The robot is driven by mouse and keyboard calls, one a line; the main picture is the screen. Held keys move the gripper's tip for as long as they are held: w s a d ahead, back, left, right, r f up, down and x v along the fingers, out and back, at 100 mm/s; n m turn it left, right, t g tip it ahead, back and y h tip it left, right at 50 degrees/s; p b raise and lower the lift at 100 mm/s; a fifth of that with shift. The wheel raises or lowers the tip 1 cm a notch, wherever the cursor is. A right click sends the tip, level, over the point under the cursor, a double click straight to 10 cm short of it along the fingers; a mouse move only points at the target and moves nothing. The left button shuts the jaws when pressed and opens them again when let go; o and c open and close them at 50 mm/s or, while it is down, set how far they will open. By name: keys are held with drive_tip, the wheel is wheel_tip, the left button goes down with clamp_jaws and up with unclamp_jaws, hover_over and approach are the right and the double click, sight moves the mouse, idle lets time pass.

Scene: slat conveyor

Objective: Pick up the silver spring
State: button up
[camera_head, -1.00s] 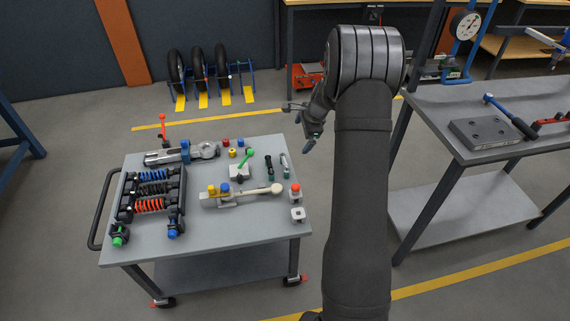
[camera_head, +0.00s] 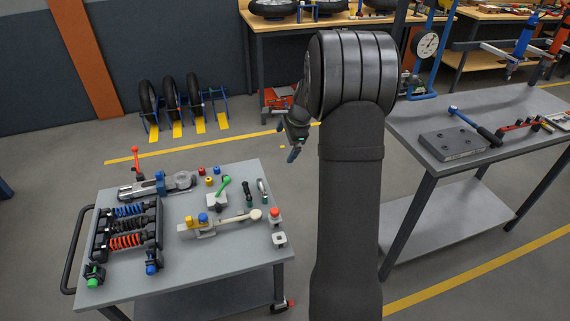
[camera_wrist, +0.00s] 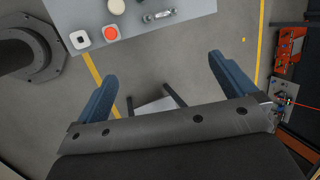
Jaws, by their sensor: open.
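No spring that I can clearly call silver shows. A rack (camera_head: 98,240) on the left of the grey cart (camera_head: 235,252) holds a blue spring (camera_head: 130,210), a dark spring (camera_head: 128,226) and an orange-red spring (camera_head: 125,241). A slim silvery piece with a green end (camera_head: 262,188) lies at the cart's right side; its kind is too small to tell. My gripper (camera_head: 292,152) hangs in the air beyond the cart's right back corner. In the wrist view my gripper (camera_wrist: 160,65) is open and empty, its blue fingers wide apart.
The cart also carries a grey clamp-like tool (camera_head: 172,184), a green-handled block (camera_head: 217,201), a pale lever (camera_head: 232,218) and a red button (camera_head: 275,213). A grey workbench (camera_head: 405,122) stands right of my arm. Open floor lies between them.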

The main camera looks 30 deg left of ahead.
drive_tip(key=shift+c, duration=0.2)
drive_tip(key=c, duration=1.2)
drive_tip(key=shift+o, duration=0.2)
drive_tip(key=n+t+h, duration=0.1)
drive_tip(key=n+t, duration=0.1)
drive_tip(key=n, duration=1.5)
approach(262, 185)
drive_tip(key=f, duration=0.1)
drive_tip(key=a+f, duration=0.1)
drive_tip(key=f, duration=0.1)
drive_tip(key=shift+w+a+n, duration=0.2)
drive_tip(key=shift+w+n, duration=0.1)
drive_tip(key=shift+w, duration=0.05)
drive_tip(key=shift+x, duration=2.65)
